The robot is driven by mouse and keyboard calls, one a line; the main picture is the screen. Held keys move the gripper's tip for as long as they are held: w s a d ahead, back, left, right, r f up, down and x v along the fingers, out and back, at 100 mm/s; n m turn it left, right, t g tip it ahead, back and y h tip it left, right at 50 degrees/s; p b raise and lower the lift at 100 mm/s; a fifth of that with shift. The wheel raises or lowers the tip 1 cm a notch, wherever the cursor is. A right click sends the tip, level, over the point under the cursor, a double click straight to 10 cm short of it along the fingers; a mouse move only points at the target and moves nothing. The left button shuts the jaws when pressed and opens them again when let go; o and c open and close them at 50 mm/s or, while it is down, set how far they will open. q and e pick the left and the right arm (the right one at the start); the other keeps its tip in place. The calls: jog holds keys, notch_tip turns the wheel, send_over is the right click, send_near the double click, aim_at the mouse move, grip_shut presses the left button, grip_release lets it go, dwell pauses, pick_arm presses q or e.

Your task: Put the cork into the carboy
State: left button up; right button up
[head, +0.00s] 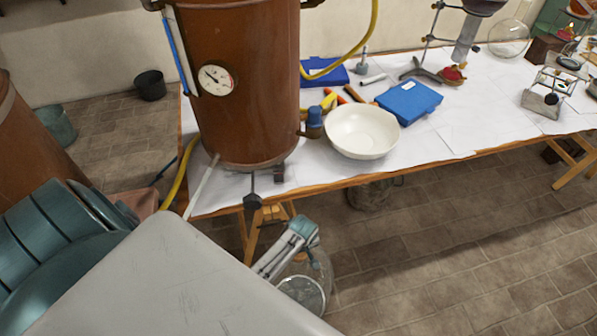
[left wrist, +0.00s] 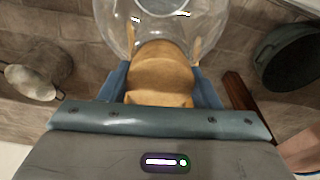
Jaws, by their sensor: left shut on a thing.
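The cork (left wrist: 160,75) is a light brown, tapered stopper, large in the middle of the left wrist view. My left gripper (left wrist: 162,62) is shut on it, with a finger along each side. The clear glass carboy (left wrist: 163,14) lies just beyond the cork's far end; I cannot tell whether the cork touches its mouth. In the head view the carboy (head: 318,272) stands low near the floor in front of the table, partly behind my left gripper (head: 303,232). My right gripper is not in view.
The table (head: 450,135) holds a copper boiler (head: 245,110), a white bowl (head: 362,132) and a blue case (head: 409,101). Its front edge and trestle legs are close behind the carboy. A dark tub (left wrist: 290,58) stands right in the wrist view. Floor (head: 450,240) to the right is clear.

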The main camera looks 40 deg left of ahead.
pick_arm(q)
jog(key=shift+f, duration=0.1)
dwell(0.5)
jog(key=shift+f, duration=0.1)
dwell(0.4)
dwell(0.8)
jog(key=o, duration=1.5)
jog(key=shift+p, duration=0.3)
jog(key=shift+r+p, duration=3.55)
jog(key=shift+p, duration=0.25)
